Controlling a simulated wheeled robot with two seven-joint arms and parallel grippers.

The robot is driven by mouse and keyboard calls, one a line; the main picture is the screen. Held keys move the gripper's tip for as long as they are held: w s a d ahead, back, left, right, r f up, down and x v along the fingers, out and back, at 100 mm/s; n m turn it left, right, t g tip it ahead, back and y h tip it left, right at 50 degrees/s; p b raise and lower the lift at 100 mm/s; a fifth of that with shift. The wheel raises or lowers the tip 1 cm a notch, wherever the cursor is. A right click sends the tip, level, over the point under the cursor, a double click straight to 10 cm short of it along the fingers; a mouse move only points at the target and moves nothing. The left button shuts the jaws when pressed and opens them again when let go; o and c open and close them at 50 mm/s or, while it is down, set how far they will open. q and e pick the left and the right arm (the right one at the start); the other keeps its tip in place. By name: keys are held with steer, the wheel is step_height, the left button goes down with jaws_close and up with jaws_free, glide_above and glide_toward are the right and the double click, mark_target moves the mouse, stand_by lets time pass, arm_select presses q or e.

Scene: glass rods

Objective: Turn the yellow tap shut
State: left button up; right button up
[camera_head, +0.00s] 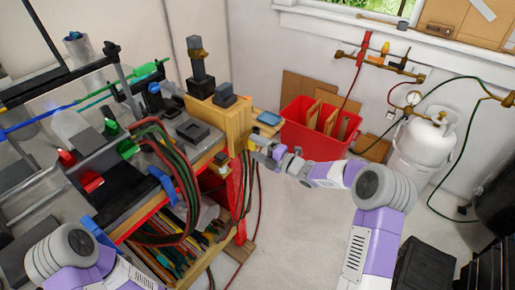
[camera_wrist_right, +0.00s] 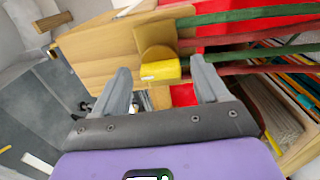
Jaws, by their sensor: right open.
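The yellow tap (camera_wrist_right: 160,70) shows in the right wrist view as a short bright yellow handle on a round brass-coloured body, against the wooden bench side. In the head view a small yellow part (camera_head: 251,145) shows at the bench's right edge, partly hidden by my right gripper. My right gripper (camera_head: 262,152) is open. In the wrist view its fingers (camera_wrist_right: 163,68) stand on either side of the tap handle, with gaps visible on both sides. I cannot tell the exact depth. My left arm shows at the lower left of the head view, but its gripper is out of view.
Red and green hoses (camera_head: 180,175) hang from the bench beside the tap. A red bin (camera_head: 310,145) stands behind my right arm. A white gas cylinder (camera_head: 425,145) stands at the right. Pale floor between bench and cylinder is mostly clear.

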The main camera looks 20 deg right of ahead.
steer(key=shift+c, duration=0.3)
steer(key=c, duration=1)
steer(key=shift+m, duration=0.3)
steer(key=m, duration=0.7)
steer(key=shift+p, duration=0.35)
steer(key=m+p, duration=0.2)
steer(key=m, duration=0.3)
steer(key=shift+m, duration=0.3)
steer(key=m+p, duration=0.1)
steer(key=m, duration=0.3)
steer(key=shift+m+p, duration=0.3)
steer(key=shift+p, duration=0.05)
